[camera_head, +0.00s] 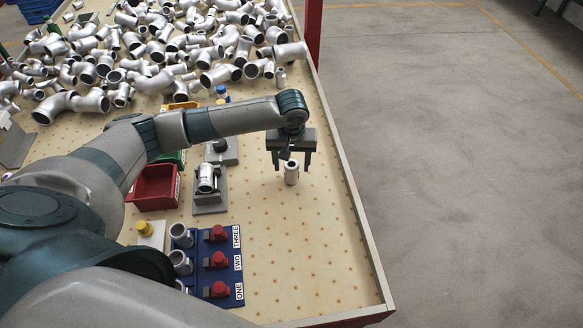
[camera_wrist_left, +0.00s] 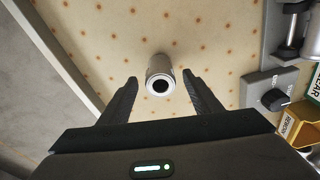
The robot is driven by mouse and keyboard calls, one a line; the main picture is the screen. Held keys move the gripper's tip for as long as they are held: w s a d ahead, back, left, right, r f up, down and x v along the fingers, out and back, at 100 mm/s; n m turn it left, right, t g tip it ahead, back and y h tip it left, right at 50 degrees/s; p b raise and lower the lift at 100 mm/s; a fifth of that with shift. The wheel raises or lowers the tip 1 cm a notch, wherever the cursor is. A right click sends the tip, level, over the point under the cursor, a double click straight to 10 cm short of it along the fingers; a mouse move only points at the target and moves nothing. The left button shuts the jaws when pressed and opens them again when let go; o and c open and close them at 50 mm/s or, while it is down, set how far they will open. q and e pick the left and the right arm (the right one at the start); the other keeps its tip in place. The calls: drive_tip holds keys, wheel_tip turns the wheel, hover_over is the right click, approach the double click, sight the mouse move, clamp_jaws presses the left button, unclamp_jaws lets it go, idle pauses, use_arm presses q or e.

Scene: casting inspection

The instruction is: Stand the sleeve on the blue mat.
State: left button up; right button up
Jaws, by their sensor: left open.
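A small silver sleeve (camera_head: 291,174) stands upright on the dotted table, near its right side. It also shows in the left wrist view (camera_wrist_left: 160,74), with its dark bore facing the camera. My left gripper (camera_head: 291,162) points down above the sleeve. In the wrist view its two open fingers (camera_wrist_left: 159,86) spread to either side of the sleeve, with gaps, holding nothing. The blue mat (camera_head: 200,247) lies at the near side of the table, with labels ONE, TWO and THREE. Silver cylinders and red-topped pieces stand on it in rows. My right gripper is out of view.
A grey fixture (camera_head: 209,207) holds a silver part left of the sleeve, beside a red bin (camera_head: 154,187). A grey switch box (camera_wrist_left: 262,92) and a yellow bin (camera_wrist_left: 300,122) show in the wrist view. Many castings (camera_head: 150,60) cover the far table. The near right table is clear.

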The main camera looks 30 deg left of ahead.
use_arm(q)
wheel_tip(320, 180, up, 9)
drive_tip(key=s+b, duration=0.1)
drive_tip(key=shift+d+r, duration=0.2)
drive_tip(key=shift+d, duration=0.05)
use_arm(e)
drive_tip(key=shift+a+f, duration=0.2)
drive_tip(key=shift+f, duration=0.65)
use_arm(q)
drive_tip(key=shift+o, duration=0.3)
drive_tip(key=shift+f, duration=0.1)
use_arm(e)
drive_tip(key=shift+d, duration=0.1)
